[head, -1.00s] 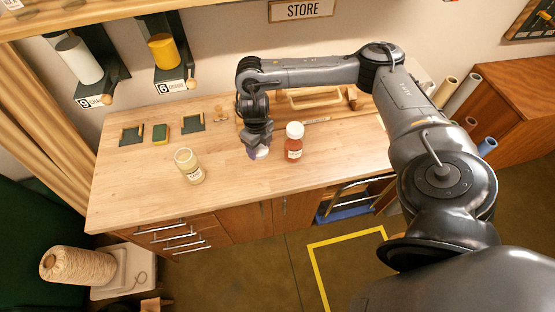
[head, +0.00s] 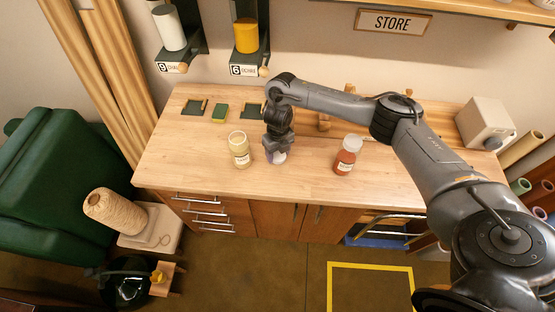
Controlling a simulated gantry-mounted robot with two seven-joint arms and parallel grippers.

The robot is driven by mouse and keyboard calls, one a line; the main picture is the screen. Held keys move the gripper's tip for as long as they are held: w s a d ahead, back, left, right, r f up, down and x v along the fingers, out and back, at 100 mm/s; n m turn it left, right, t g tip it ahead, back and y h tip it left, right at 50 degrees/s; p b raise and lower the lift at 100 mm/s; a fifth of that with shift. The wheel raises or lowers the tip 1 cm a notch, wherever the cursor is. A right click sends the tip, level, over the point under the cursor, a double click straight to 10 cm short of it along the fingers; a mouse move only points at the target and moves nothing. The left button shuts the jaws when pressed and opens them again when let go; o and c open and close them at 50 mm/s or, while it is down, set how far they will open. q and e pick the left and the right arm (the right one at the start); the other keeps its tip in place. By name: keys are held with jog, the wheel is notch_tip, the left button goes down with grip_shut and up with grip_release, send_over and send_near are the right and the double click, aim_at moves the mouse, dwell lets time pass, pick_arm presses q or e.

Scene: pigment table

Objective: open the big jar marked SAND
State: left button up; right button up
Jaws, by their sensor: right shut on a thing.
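A jar with pale cream, sand-coloured contents (head: 239,151) stands upright on the wooden worktop, left of my right gripper. Its label is too small to read, and I cannot tell whether a lid is on it. My right gripper (head: 278,157) points down over the worktop, between this jar and a red jar. It is shut on a small, white, lid-like thing (head: 281,158), mostly hidden by the fingers. The red jar (head: 346,158) stands upright to the right, with a pale top and an unreadable label. My left gripper is not in view.
White and yellow cylinders hang on the wall above. A pale box (head: 485,122) stands at the right. The front left worktop is clear.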

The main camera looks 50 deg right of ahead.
aim_at(277, 155)
jog(key=shift+w+f, duration=0.1)
jog(key=shift+f, duration=2)
jog(key=shift+f, duration=0.1)
jog(key=shift+f, duration=0.15)
jog(key=o, duration=1.1)
jog(key=shift+o, duration=0.3)
jog(key=shift+r, duration=0.2)
